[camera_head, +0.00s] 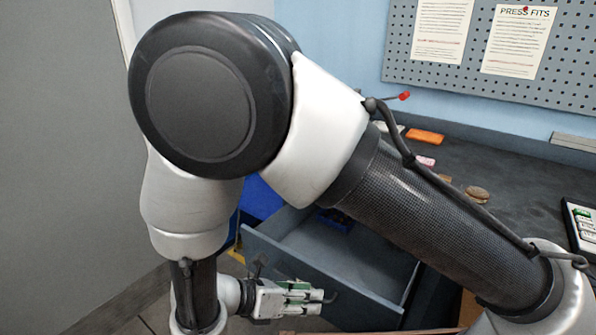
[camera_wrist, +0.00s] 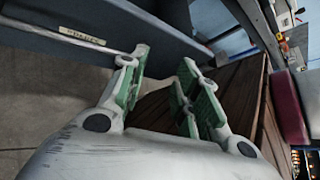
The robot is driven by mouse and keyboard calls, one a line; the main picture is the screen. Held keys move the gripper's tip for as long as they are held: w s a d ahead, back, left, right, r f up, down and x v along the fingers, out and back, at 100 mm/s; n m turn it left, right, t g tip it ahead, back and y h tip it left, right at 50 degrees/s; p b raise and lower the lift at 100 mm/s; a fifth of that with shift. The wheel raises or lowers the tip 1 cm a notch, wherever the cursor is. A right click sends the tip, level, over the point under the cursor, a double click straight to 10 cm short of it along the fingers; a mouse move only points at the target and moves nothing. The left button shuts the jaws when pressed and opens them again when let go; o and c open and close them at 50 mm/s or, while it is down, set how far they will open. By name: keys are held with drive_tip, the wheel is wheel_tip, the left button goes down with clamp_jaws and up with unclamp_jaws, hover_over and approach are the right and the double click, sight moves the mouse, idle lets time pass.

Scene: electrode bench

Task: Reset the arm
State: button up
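My gripper (camera_head: 312,297) is low in the head view, just outside the front of an open grey drawer (camera_head: 300,273). Its green-padded fingers also show in the wrist view (camera_wrist: 166,62). They stand apart with nothing between them. In the wrist view a grey panel with a pale label (camera_wrist: 82,36) and a thin light bar lies beyond the left finger. I cannot tell whether the finger touches the bar. My arm fills much of the head view and hides part of the bench and drawer.
The dark bench top (camera_head: 520,190) holds an orange block (camera_head: 425,137), brown round pieces (camera_head: 477,194) and a tray (camera_head: 582,228) at the right edge. A blue item (camera_head: 335,220) lies in the drawer. A pegboard (camera_head: 560,70) hangs behind. A brown slatted surface (camera_wrist: 235,95) shows in the wrist view.

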drive_tip(key=w+d+r+m+g+y, duration=0.2)
drive_tip(key=d+r+m+g+y, duration=0.15)
drive_tip(key=d+r+m, duration=0.5)
drive_tip(key=w+d+r+m+g+y, duration=0.2)
drive_tip(key=d+r+m+g+y, duration=0.15)
drive_tip(key=d+r+m, duration=0.45)
drive_tip(key=s+d+r+m+t+y, duration=0.2)
drive_tip(key=d+r+m, duration=0.4)
drive_tip(key=d, duration=0.3)
drive_tip(key=s+d+r+m+t+y, duration=0.2)
drive_tip(key=s+d+r+m+t, duration=0.2)
drive_tip(key=d+r+m, duration=0.2)
drive_tip(key=d+r, duration=0.2)
drive_tip(key=d, duration=0.1)
drive_tip(key=shift+d+r+t, duration=0.15)
drive_tip(key=shift+d+t, duration=0.1)
drive_tip(key=shift+t, duration=0.05)
